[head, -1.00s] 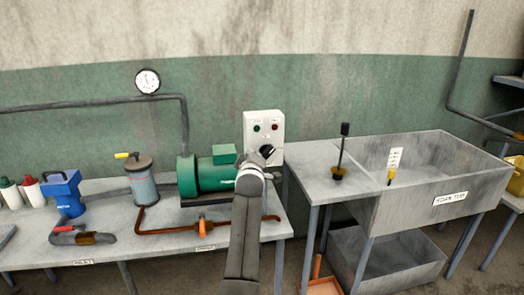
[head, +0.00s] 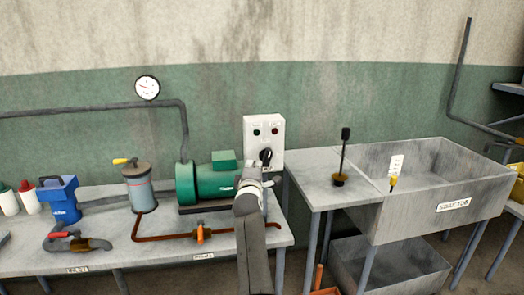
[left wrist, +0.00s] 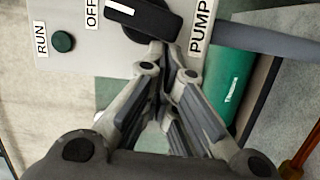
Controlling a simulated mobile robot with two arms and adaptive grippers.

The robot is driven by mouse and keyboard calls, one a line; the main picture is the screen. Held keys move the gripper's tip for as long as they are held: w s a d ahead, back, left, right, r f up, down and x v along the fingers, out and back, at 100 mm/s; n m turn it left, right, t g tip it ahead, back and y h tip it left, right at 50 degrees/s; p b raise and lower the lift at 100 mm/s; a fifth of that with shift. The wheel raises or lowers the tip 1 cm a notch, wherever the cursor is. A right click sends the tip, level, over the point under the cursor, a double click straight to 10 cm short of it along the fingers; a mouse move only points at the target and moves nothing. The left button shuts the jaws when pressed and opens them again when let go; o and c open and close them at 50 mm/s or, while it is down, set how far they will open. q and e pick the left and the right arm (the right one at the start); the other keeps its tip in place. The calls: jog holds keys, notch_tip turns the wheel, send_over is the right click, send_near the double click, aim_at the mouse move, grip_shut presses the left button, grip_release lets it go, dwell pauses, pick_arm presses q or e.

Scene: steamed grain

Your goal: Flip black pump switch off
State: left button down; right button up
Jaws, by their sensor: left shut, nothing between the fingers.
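The black pump switch (head: 266,156) is a rotary knob on a pale control box (head: 279,130) on the wall. In the head view its handle stands about upright. In the left wrist view the black knob (left wrist: 143,17) has its white mark towards the OFF label (left wrist: 92,12); the PUMP label (left wrist: 201,25) is on the other side. My left gripper (head: 263,175) is just below the knob. In the left wrist view its shut, empty fingertips (left wrist: 166,52) are close to the knob; I cannot tell whether they touch it. My right gripper is not in view.
A green pump motor (head: 207,183) stands on the bench left of my left arm. A grey sink (head: 432,185) with its side counter is to the right. A round gauge (head: 147,87) hangs on the wall. Pipes and a filter canister (head: 139,188) fill the left bench.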

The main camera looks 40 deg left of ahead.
pick_arm(q)
jog(key=shift+w+d+f+n+t, duration=0.15)
jog(key=shift+f+n+t, duration=0.15)
jog(key=shift+n, duration=0.3)
dwell(0.7)
jog(key=shift+r, duration=0.1)
